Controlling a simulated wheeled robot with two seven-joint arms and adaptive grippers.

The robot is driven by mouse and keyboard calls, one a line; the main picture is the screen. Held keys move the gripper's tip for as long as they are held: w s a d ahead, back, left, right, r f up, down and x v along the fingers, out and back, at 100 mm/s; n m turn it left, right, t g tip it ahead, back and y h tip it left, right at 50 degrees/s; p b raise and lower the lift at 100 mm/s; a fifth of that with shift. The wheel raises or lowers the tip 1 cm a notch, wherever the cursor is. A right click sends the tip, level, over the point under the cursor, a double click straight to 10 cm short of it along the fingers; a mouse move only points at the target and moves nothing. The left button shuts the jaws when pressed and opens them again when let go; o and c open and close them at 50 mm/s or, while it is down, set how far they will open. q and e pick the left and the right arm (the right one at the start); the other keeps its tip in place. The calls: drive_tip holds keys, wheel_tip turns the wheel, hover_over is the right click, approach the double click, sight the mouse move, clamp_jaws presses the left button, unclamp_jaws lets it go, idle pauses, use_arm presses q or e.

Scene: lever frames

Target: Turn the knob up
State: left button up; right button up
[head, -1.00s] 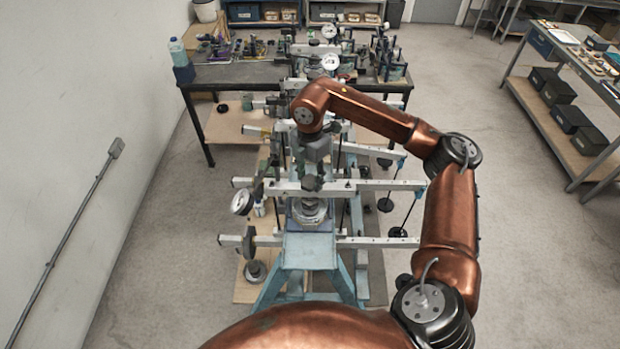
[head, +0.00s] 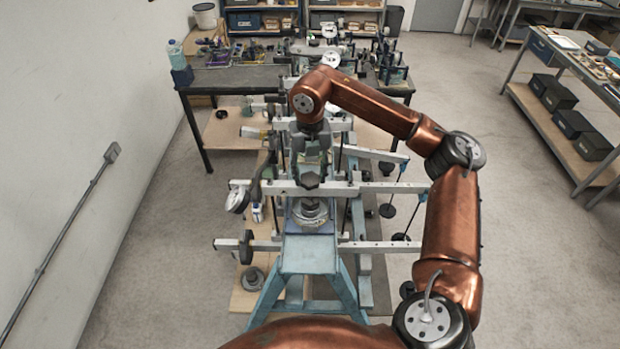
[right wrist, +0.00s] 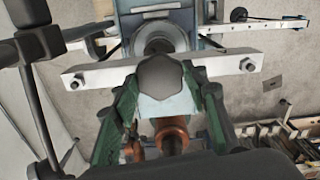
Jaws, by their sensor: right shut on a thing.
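In the right wrist view the knob (right wrist: 161,78) shows face-on, in front of a pale cross bar. Just where the fingertips touch is partly hidden. My left gripper is not in view.
Several pale lever bars (head: 390,186) with dark weights stick out to both sides of the frame. A dial (head: 237,199) hangs at the left. A dark workbench (head: 235,78) with tools stands behind. The floor is open at the right, and a wall runs along the left.

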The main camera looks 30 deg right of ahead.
drive_tip(key=n+b, duration=0.1)
drive_tip(key=n, duration=0.5)
drive_tip(key=shift+n+b, duration=0.3)
drive_tip(key=shift+b, duration=0.1)
drive_tip(key=n, duration=0.3)
drive_tip(key=shift+n+b, duration=0.3)
drive_tip(key=n, duration=0.3)
drive_tip(key=shift+n, duration=0.3)
drive_tip(key=n, duration=0.5)
drive_tip(key=shift+r+b, duration=0.1)
drive_tip(key=shift+b, duration=0.2)
drive_tip(key=n, duration=0.6)
drive_tip(key=shift+n, duration=0.3)
drive_tip(key=o, duration=1.2)
drive_tip(key=shift+c, duration=0.2)
